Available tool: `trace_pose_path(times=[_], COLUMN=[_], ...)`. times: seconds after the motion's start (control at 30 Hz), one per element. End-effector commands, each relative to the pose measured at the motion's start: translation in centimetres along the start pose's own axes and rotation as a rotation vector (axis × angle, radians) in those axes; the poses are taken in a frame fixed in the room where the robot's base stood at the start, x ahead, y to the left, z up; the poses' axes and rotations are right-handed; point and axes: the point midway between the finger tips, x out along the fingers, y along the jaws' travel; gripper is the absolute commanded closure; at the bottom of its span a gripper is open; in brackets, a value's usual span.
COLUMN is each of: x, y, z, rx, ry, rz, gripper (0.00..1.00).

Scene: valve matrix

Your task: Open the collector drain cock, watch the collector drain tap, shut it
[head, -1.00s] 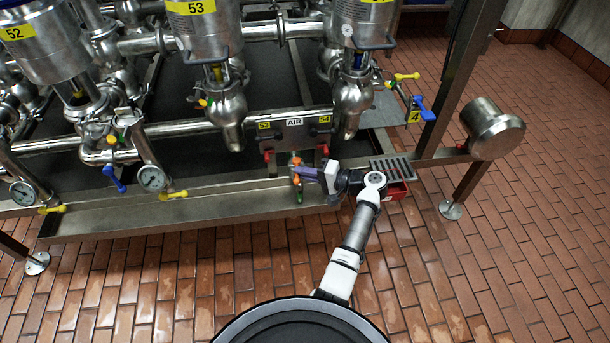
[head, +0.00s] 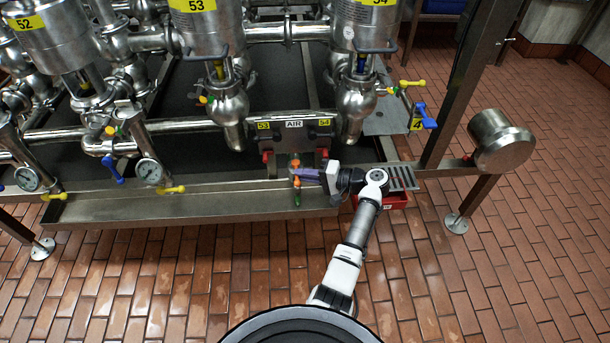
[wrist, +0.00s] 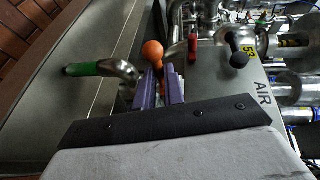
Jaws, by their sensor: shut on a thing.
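The collector drain cock, with an orange-knobbed lever (head: 296,164), sits low on the manifold's front, below the AIR panel. In the wrist view its orange ball (wrist: 152,50) stands just beyond my fingertips. My gripper (head: 306,172) reaches it from the right. In the wrist view my gripper's purple fingers (wrist: 166,82) are shut on the lever just below the ball. The drain tap's bent metal spout ends in a green sleeve (wrist: 85,69), which also shows in the head view (head: 297,198). I see no clear flow at its mouth, which is small and partly turned away.
The AIR panel (head: 290,134) with small red levers is close above. A steel ledge (head: 120,209) runs along the front. A slotted grate (head: 402,177) and a red box (head: 395,201) are right of my wrist. The tiled floor in front is open.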

Motion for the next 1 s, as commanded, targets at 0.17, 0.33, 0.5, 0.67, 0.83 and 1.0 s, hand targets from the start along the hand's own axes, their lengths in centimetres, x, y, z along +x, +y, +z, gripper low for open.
trace_pose_path(times=[0.17,0.33,0.5,0.67,0.83,1.0], x=[0.1,0.1,0.0,0.0,-0.9,-4.0], y=[-0.3,-0.2,-0.1,-0.1,0.0,0.0], z=[-0.2,-0.2,-0.1,-0.1,-0.1,-0.2], rx=[-0.006,-0.005,-0.003,-0.002,-0.002,-0.003], ry=[0.003,0.003,0.002,0.001,0.003,0.006], rz=[-0.001,-0.001,0.0,0.0,0.0,0.0], gripper=[1.0,0.8,0.67,0.67,0.67,0.67])
